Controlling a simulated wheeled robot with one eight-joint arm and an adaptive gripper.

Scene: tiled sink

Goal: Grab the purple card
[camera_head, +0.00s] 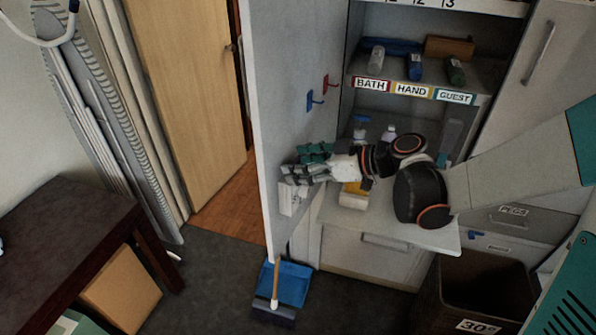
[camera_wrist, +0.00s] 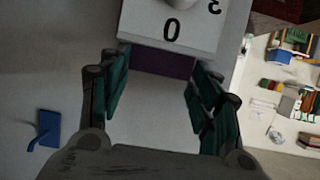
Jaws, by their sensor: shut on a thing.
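The purple card (camera_wrist: 160,63) shows in the wrist view as a dark purple strip between my fingertips, at the edge of a white box marked 0 (camera_wrist: 172,30). My gripper (camera_wrist: 158,72) has its teal-padded fingers on either side of the card and is shut on it by its side edges. In the head view my gripper (camera_head: 300,168) is at the inner face of the open grey cabinet door, just above the white box (camera_head: 291,198). The card cannot be made out in the head view, and part of it is hidden by the box in the wrist view.
A blue hook (camera_head: 314,100) and a red hook (camera_head: 330,83) are on the door (camera_head: 285,60). Bottles stand on the labelled shelf (camera_head: 410,90) and on the counter (camera_head: 420,232) under my arm. A blue dustpan (camera_head: 290,283) and a bin (camera_head: 480,290) stand below.

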